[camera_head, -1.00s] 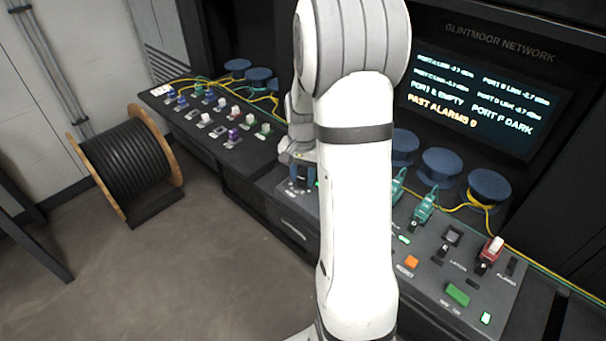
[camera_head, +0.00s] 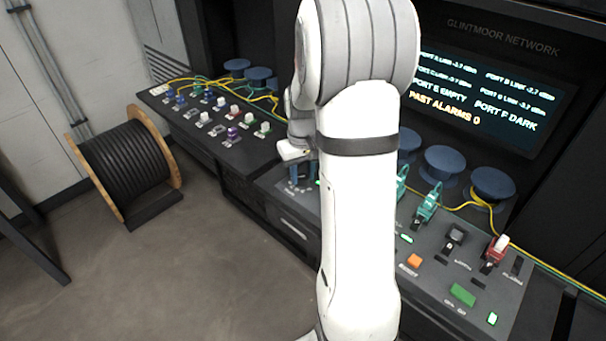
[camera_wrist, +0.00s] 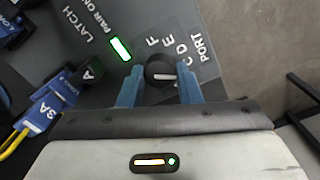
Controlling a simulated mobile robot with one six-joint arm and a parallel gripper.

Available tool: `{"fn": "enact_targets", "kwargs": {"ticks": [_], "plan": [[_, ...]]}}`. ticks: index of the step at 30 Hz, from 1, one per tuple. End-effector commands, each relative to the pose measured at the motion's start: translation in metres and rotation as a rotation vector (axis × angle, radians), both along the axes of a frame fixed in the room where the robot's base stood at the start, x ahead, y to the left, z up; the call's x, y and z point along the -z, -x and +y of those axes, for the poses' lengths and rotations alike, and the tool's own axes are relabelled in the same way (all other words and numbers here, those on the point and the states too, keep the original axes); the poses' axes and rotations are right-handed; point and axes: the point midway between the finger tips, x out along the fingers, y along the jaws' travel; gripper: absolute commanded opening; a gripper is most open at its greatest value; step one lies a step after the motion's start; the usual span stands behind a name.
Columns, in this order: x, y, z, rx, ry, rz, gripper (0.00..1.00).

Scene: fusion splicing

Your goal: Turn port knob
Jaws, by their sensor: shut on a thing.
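The port knob (camera_wrist: 160,72) is a round black dial with a white pointer line, on the grey panel marked PORT with letters including C, D, E and F. In the wrist view its pointer lies near the letters C and D. My gripper (camera_wrist: 160,88) has its two blue fingers on either side of the knob, shut on it. In the head view my gripper (camera_head: 301,172) is at the panel's left end, and my white arm hides much of the panel and the knob.
A lit green PAIR ON light (camera_wrist: 120,49) and a blue connector (camera_wrist: 47,108) with a yellow cable sit left of the knob. The head view shows a display (camera_head: 490,90) reading PORT E EMPTY and PORT F DARK, and a cable spool (camera_head: 128,165) on the floor.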

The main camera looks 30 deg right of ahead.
Motion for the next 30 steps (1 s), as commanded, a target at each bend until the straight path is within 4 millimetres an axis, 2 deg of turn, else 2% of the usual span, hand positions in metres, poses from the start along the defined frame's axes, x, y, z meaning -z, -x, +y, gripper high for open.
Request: {"fn": "enact_targets", "kwargs": {"ticks": [12, 30], "plan": [[-0.0011, -0.0016, -0.0002, -0.235, 0.002, -0.006, 0.08], [-0.0019, -0.002, -0.0001, -0.287, 0.002, -0.007, 0.08]]}}
